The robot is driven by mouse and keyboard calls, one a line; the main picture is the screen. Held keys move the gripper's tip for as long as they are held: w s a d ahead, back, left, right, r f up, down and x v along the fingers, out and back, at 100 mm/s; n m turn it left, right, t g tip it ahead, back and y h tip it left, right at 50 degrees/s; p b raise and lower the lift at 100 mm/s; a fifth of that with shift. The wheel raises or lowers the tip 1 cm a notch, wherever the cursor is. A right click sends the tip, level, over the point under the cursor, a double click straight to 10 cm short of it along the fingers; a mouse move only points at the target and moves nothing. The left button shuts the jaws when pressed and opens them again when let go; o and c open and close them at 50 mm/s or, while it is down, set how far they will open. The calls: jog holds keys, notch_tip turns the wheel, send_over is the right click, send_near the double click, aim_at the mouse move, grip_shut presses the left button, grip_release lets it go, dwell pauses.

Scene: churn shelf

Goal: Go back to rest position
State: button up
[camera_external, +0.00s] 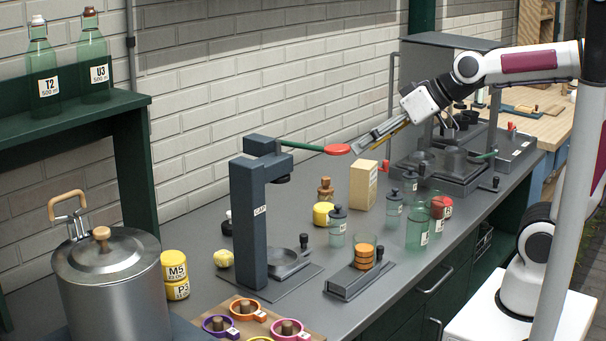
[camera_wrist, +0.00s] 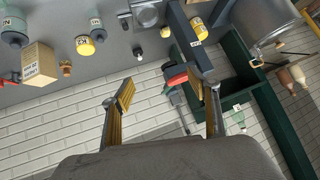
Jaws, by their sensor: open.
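My gripper (camera_external: 356,147) is at the end of my arm, which reaches in from the right above the counter. In the wrist view my gripper (camera_wrist: 165,92) has its two yellow-padded fingers wide apart. A red knob (camera_external: 337,149) on a green lever (camera_external: 301,145) of the dark press (camera_external: 247,210) is close to the fingertips. In the wrist view the red knob (camera_wrist: 177,80) appears between the fingers, nearer the right one. I cannot tell whether a finger touches it. The lever sticks out roughly level from the top of the press.
Below my arm stand a cardboard box (camera_external: 363,184), glass jars (camera_external: 394,208) and a holder with a glass (camera_external: 364,252). A steel churn (camera_external: 110,280) and yellow tins (camera_external: 175,275) are at the left. Bottles (camera_external: 94,60) stand on a green shelf. A brick wall (camera_external: 250,70) runs behind.

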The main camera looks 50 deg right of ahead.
jog(key=s+d+f+m+g+h, duration=0.1)
jog(key=s+d+f+h, duration=0.1)
jog(key=s+d+f, duration=0.3)
jog(key=s+d+f+g+h, duration=0.2)
jog(key=s+d+f, duration=0.3)
jog(key=s, duration=0.5)
jog(key=shift+s+d+m+g, duration=0.3)
jog(key=shift+d+m, duration=0.1)
jog(key=shift+d, duration=0.85)
